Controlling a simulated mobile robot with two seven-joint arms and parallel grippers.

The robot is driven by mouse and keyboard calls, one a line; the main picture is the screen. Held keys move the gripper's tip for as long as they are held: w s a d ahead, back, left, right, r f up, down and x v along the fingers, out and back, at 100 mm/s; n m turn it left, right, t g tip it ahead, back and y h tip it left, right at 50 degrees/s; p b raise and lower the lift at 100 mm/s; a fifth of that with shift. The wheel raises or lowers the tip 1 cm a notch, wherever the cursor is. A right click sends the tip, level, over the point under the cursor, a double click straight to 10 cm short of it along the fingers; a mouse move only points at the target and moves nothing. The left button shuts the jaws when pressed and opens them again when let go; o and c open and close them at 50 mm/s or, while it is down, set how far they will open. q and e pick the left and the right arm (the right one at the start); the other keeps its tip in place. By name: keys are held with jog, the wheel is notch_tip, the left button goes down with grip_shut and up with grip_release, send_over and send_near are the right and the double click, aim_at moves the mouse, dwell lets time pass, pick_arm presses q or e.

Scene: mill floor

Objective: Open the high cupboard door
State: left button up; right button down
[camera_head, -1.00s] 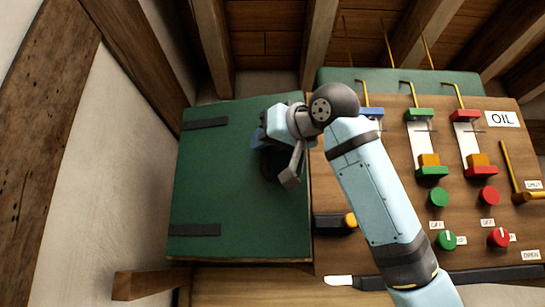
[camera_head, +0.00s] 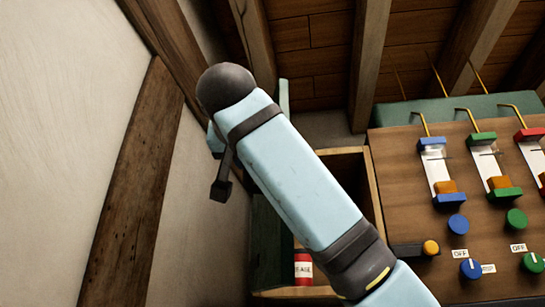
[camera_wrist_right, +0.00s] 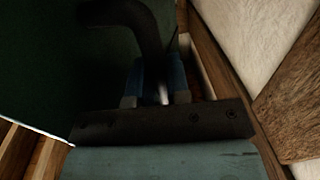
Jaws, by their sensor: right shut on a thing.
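The green cupboard door (camera_head: 271,245) stands swung open on its left side. In the head view I see it at a steep angle, partly hidden by my right arm. The door's green face (camera_wrist_right: 45,70) also fills the left of the right wrist view. My right gripper (camera_wrist_right: 157,95) is shut on the dark curved door handle (camera_wrist_right: 135,18). My left gripper is out of view.
A wooden control panel (camera_head: 405,200) with sliders and knobs adjoins the cupboard on the right. A plaster wall (camera_head: 70,100) with a timber post (camera_head: 135,170) is close on the left. Roof beams (camera_head: 367,60) run above.

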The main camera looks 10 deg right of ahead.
jog(key=shift+w+a+r+m+g+h+p, duration=0.1)
jog(key=shift+w+a+m+g+h+p, duration=0.1)
jog(key=shift+a+m+h, duration=0.35)
jog(key=shift+w+a+f+m+g+h+p, duration=0.2)
jog(key=shift+a+h, duration=0.3)
jog(key=shift+a, duration=0.35)
jog(key=shift+w+a+r+m+g+h+p, duration=0.1)
jog(key=shift+w+a+r+m+g+h, duration=0.1)
jog(key=shift+a+m+h, duration=0.4)
jog(key=shift+a, duration=0.1)
jog(key=c, duration=1.4)
grip_release()
jog(key=b+v, duration=0.6)
jog(key=v, duration=0.5)
jog(key=shift+s, duration=0.4)
